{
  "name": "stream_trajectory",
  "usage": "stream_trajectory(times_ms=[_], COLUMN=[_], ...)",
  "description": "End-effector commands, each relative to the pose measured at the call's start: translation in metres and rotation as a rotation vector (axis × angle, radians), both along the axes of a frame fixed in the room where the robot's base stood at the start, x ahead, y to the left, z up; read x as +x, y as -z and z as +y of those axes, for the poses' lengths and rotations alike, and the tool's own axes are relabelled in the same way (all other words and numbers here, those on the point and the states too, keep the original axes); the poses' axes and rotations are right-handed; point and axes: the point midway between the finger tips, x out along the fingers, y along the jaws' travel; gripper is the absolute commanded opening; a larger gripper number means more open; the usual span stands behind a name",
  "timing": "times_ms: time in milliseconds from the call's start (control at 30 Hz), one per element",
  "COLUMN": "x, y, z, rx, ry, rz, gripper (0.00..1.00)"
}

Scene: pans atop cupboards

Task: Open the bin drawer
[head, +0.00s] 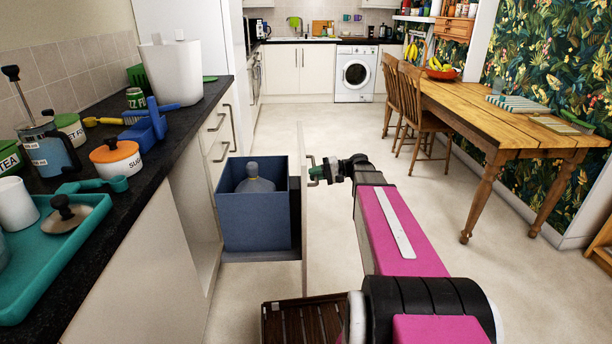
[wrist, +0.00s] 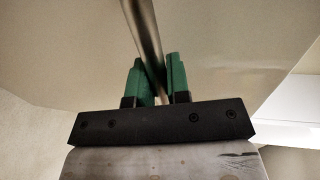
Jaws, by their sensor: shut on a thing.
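The bin drawer stands pulled out from the cupboard under the left counter. Its pale front panel (head: 305,215) shows nearly edge-on in the head view. A blue bin (head: 254,222) sits in the drawer with a grey bottle-like thing (head: 254,184) inside. My gripper (head: 317,173) is at the outer side of the front panel. In the wrist view its green fingers (wrist: 155,82) are shut on the metal drawer handle (wrist: 143,32), one on each side of the bar. The pale drawer front fills much of the view behind it.
The dark counter (head: 150,175) on the left bears a teal tray (head: 30,275), pots and a white container (head: 170,72). A wooden table (head: 500,120) with chairs (head: 430,120) stands at the right. The floor (head: 330,110) between them is clear.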

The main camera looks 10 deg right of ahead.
Motion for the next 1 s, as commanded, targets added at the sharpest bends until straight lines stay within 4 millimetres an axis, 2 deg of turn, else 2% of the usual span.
stream_trajectory(times_ms=[433, 467, 500, 533, 833, 1000], x=[0.001, 0.001, 0.001, 0.001, 0.0, 0.0], y=[0.0, 0.0, 0.0, 0.0, 0.0, -0.003], z=[-0.005, -0.005, -0.005, -0.005, -0.006, -0.02], rx=[0.0, 0.0, 0.0, 0.0, 0.0, 0.0], ry=[0.001, 0.001, 0.001, 0.001, 0.001, 0.002], rz=[0.0, 0.0, 0.0, 0.0, 0.0, 0.0], gripper=[0.0, 0.2, 0.33, 0.42, 0.42, 0.42])
